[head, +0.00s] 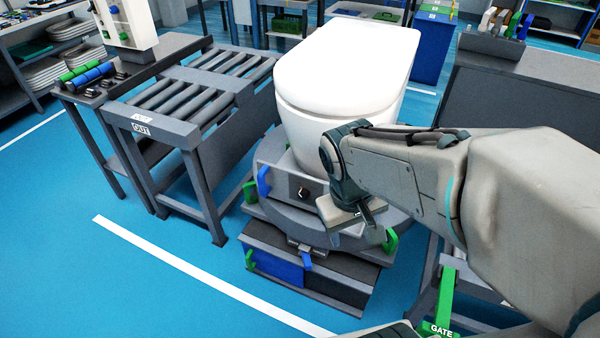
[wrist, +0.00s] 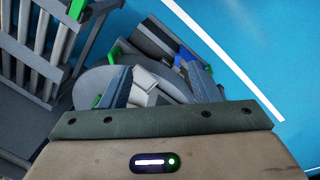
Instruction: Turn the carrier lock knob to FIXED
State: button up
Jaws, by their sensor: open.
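The carrier lock knob (head: 303,193) is a small dark knob with a light pointer on the grey front panel of the toilet carrier (head: 273,150). Its FIXED marking is too small to read. A white toilet (head: 345,70) sits upright on the carrier. My gripper (head: 352,230) is in front of the carrier, to the right of the knob and slightly lower, apart from it. In the wrist view my gripper (wrist: 160,76) has its two fingers spread, with pale and grey carrier parts visible between them. I cannot pick out the knob in that view.
Blue (head: 263,181) and green (head: 391,240) handles stick out around the carrier. A roller conveyor marked OUT (head: 185,100) stands at the left. A green GATE bar (head: 443,305) is at the lower right. Blue floor (head: 150,280) is free at the front left.

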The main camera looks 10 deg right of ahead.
jog(key=w+d+f+n+g+h+b, duration=0.1)
jog(key=d+f+n+g+h+b, duration=0.15)
jog(key=f, duration=0.35)
jog(key=w+d+f+n+g+h+b, duration=0.1)
jog(key=w+d+f+n+h+b, duration=0.1)
jog(key=d+f+n+h+b, duration=0.3)
jog(key=n+t+b, duration=1.7)
jog(key=n+t, duration=0.6)
jog(key=n, duration=0.2)
send_near(302, 198)
jog(key=shift+h, duration=0.45)
jog(key=b+x, duration=0.2)
jog(key=x, duration=0.6)
jog(key=shift+w+d+r+b, duration=0.1)
jog(key=shift+w+b, duration=0.2)
jog(key=c, duration=1)
